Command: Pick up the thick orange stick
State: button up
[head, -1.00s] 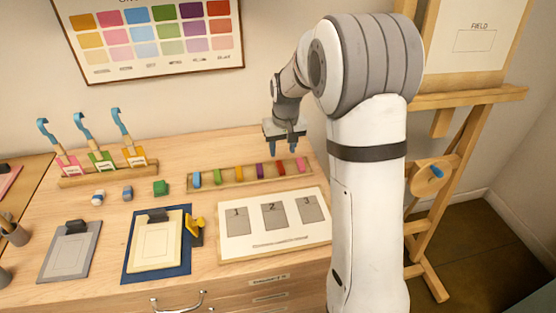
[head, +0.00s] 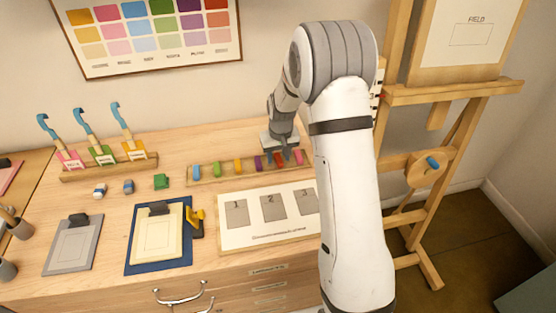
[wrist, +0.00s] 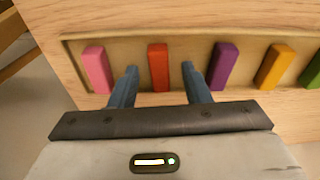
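An orange-yellow stick (wrist: 274,66) lies in the shallow wooden tray (wrist: 140,38), between a purple stick (wrist: 223,66) and a green stick (wrist: 312,70). In the head view the orange-yellow stick (head: 238,165) is left of the purple one (head: 259,163). My gripper (wrist: 160,69) is open and empty. Its fingers show either side of a red-orange stick (wrist: 158,62), two places from the orange-yellow one; I cannot tell how far above the tray the fingertips are. The sticks look about equally thick.
A pink stick (wrist: 97,70) lies at the other side of the red-orange one. A blue stick (head: 196,172) lies at the tray's left end. A white board with numbered squares (head: 240,240) lies in front. A green block (head: 161,181) sits to the left.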

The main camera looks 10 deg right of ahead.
aim_at(279, 159)
grip_shut()
dwell(0.3)
notch_tip(279, 159, up, 10)
jog(key=b, duration=0.1)
jog(key=c, duration=0.6)
grip_release()
grip_shut()
jog(key=shift+s, duration=0.15)
